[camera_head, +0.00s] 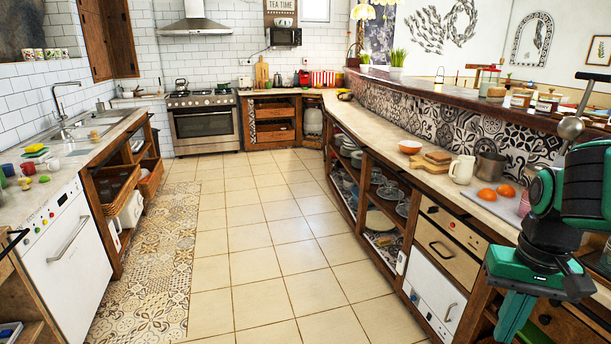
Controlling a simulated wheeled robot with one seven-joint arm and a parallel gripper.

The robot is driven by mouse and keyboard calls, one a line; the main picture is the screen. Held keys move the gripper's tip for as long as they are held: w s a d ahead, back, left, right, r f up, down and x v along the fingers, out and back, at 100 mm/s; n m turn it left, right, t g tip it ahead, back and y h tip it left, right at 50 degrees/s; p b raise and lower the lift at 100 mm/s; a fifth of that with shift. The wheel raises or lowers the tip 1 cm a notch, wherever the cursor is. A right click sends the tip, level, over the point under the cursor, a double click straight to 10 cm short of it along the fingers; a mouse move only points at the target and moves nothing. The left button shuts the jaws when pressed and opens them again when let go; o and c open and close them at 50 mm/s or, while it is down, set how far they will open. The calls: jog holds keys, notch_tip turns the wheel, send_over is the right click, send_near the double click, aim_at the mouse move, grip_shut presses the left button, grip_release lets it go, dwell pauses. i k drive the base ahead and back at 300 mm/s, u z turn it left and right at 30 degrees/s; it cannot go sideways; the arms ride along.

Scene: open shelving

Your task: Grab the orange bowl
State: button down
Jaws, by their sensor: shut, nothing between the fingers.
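The orange bowl (410,147) is small, with an orange outside and a pale inside. It stands upright on the long right-hand counter, just behind the wooden boards. My gripper (513,318) hangs at the lower right in front of the counter, pointing down, and the picture's bottom edge cuts it off. It is shut and empty, well apart from the bowl and nearer to me. Nothing hides the bowl.
Wooden boards (428,163), a cream jug (462,170), a metal pot (490,164) and orange round items (487,195) stand on the counter nearer than the bowl. A raised bar ledge (455,88) runs behind. The tiled floor (255,235) is clear.

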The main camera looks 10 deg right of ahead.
aim_at(410, 148)
jog(key=z, duration=0.45)
jog(key=i, duration=1.2)
jog(key=z, duration=0.3)
jog(key=k, duration=0.55)
jog(key=u, duration=0.4)
jog(key=i, duration=1.75)
jog(key=z, duration=0.1)
